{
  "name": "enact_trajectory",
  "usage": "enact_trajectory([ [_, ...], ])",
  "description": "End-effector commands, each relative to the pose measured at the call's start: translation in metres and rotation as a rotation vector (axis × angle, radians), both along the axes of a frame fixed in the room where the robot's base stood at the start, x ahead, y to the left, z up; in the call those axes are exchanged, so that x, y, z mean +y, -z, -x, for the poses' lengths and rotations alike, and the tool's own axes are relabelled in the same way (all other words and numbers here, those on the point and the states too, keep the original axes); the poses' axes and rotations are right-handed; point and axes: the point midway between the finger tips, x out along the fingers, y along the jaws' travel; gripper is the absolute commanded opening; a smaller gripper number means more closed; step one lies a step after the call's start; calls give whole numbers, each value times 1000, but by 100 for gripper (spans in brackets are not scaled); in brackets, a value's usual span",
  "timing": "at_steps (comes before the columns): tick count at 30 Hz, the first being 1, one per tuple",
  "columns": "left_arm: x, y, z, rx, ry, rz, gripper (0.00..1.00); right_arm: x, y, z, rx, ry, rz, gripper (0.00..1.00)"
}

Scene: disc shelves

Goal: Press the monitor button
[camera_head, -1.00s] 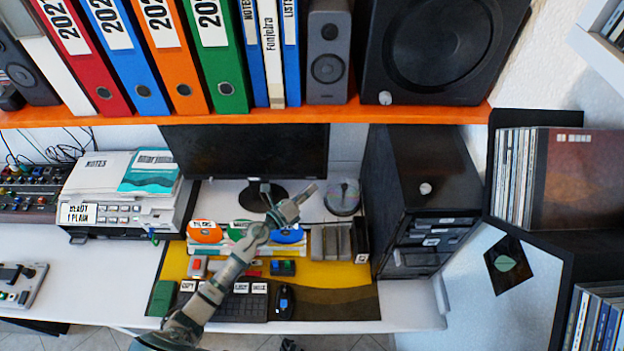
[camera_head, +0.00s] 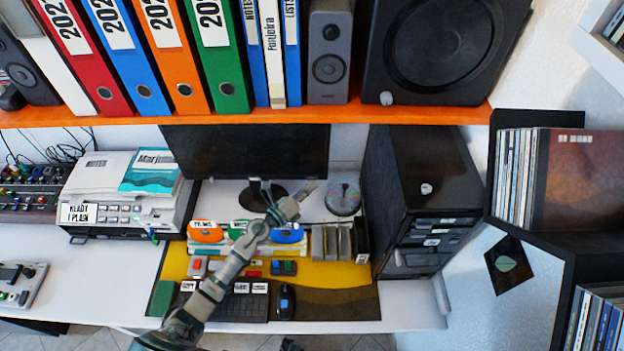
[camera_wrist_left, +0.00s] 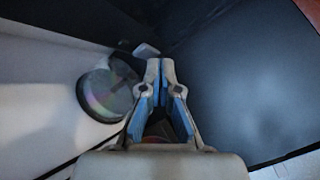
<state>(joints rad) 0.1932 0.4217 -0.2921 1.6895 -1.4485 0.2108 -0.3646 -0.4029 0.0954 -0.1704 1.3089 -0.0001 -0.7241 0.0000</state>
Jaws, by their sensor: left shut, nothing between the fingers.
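The monitor (camera_head: 245,150) is a wide dark screen on a dark stand, under the orange shelf at the back of the desk. I cannot make out its button. My left gripper (camera_head: 311,187) reaches up from the front, over the desk, and appears just below the screen's lower right part. I cannot tell whether it touches the monitor. In the left wrist view its two blue-padded fingers (camera_wrist_left: 160,64) meet at the tips with nothing between them. A large dark surface (camera_wrist_left: 245,75) fills the right of that view; I cannot tell what it is. My right gripper does not show.
A disc spindle (camera_head: 343,197) stands right of my gripper, also left of the fingers in the wrist view (camera_wrist_left: 105,95). The black computer tower (camera_head: 425,175) stands farther right. The orange shelf (camera_head: 250,115) overhangs behind.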

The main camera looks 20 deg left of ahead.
Motion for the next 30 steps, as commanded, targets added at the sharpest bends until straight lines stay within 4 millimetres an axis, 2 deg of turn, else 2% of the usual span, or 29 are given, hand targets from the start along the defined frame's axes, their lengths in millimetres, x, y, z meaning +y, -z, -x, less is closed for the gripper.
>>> enact_trajectory([
  [30, 2, 0, -8, -1, -1, 0, 0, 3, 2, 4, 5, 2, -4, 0],
])
